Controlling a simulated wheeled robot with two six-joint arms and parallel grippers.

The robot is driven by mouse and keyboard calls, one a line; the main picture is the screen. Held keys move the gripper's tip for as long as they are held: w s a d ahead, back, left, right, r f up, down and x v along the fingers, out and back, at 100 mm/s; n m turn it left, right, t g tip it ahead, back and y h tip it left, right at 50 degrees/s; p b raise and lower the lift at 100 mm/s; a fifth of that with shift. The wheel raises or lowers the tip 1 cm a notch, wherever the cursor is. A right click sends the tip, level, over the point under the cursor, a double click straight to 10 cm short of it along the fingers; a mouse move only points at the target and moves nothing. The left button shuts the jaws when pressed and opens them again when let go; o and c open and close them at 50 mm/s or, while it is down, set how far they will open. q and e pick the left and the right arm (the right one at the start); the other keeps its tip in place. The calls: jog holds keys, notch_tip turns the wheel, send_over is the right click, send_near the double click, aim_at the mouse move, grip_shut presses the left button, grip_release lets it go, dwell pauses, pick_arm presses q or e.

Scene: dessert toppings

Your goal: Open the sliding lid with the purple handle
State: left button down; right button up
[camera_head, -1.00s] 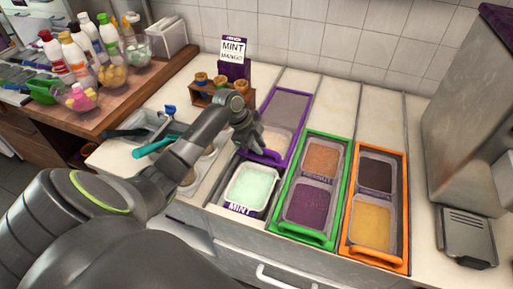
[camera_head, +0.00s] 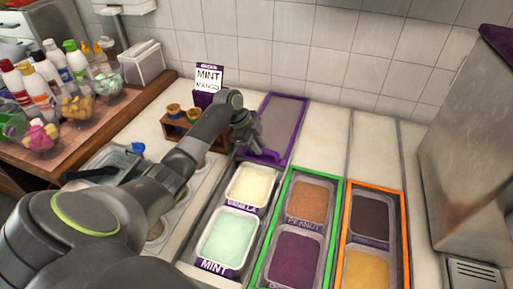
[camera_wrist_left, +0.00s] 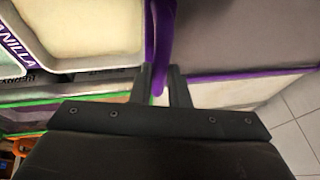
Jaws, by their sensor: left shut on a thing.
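The sliding lid (camera_head: 281,121) is a grey panel with a purple frame. It lies pushed back on the counter, behind the tubs in the head view. Its purple handle (camera_head: 262,156) is at the front edge. My left gripper (camera_head: 256,150) is at this handle; in the left wrist view its two fingers (camera_wrist_left: 167,90) are shut on the purple handle bar (camera_wrist_left: 158,45). The vanilla tub (camera_head: 250,185) and the mint tub (camera_head: 228,238) are both uncovered in front of the lid. My right gripper does not show.
To the right are a green-framed lid (camera_head: 335,215) and an orange-framed lid (camera_head: 402,235) over more tubs. A wooden holder (camera_head: 178,128) and a mint and mango sign (camera_head: 209,78) stand close to the left of my gripper. A metal machine (camera_head: 470,150) stands at the right.

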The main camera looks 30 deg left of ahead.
pick_arm(q)
jog(key=c, duration=1.4)
grip_release()
jog(key=b+v, duration=0.2)
jog(key=v, duration=1.5)
jog(key=shift+a+r, duration=0.1)
jog(key=shift+r, duration=0.1)
